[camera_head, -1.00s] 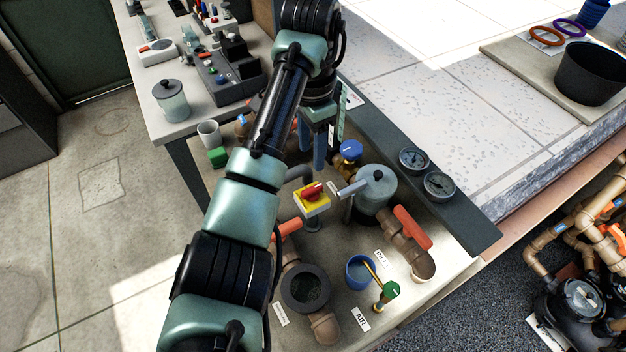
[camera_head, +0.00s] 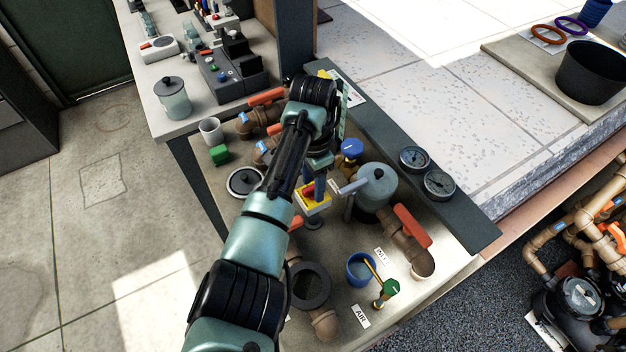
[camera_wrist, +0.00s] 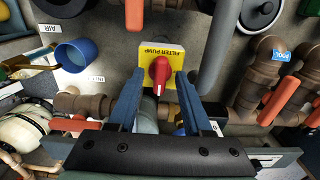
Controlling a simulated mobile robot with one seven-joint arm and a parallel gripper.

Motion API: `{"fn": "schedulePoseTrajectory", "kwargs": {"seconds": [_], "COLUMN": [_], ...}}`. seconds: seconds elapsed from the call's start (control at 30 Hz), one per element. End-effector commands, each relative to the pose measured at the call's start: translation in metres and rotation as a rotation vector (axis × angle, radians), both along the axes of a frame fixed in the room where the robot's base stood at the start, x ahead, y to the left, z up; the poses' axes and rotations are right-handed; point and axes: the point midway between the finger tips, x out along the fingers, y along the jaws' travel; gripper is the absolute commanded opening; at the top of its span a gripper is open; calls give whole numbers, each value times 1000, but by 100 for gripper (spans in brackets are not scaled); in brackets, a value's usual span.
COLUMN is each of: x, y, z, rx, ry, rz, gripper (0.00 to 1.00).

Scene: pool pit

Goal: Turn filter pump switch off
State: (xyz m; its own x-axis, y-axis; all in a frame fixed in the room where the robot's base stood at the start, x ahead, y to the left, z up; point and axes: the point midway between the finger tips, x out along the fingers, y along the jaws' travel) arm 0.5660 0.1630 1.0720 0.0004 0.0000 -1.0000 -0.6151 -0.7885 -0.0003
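The filter pump switch is a red knob (camera_wrist: 160,74) on a yellow plate (camera_wrist: 172,52) lettered "FILTER PUMP", upside down in the wrist view. In the head view the yellow switch box (camera_head: 318,208) stands among the pipes, with its red knob partly hidden by my arm. My gripper (camera_wrist: 161,75) is open. Its two blue fingers reach toward the plate, one on each side of the knob, with a visible gap to it. In the head view my gripper (camera_head: 317,182) is just above the switch, its fingertips partly hidden.
A grey canister (camera_head: 376,192) with a grey lever stands right of the switch. Orange valve handles (camera_head: 412,226) are close by, and a blue cup (camera_head: 360,270) is in front. Two gauges (camera_head: 414,160) sit on the dark ledge. A workbench (camera_head: 190,122) is behind.

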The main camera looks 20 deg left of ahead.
Motion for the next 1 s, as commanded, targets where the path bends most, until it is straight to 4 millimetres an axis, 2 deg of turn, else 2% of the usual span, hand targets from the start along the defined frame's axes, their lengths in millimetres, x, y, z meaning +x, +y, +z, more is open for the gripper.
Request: {"fn": "schedulePoseTrajectory", "kwargs": {"seconds": [0.03,0.27,0.67,1.0], "x": [0,0,0,0], "y": [0,0,0,-1], "z": [0,0,1,3], "rx": [0,0,0,-1], "ry": [0,0,0,2], "rz": [0,0,14,176], "gripper": [41,0,0,0]}}
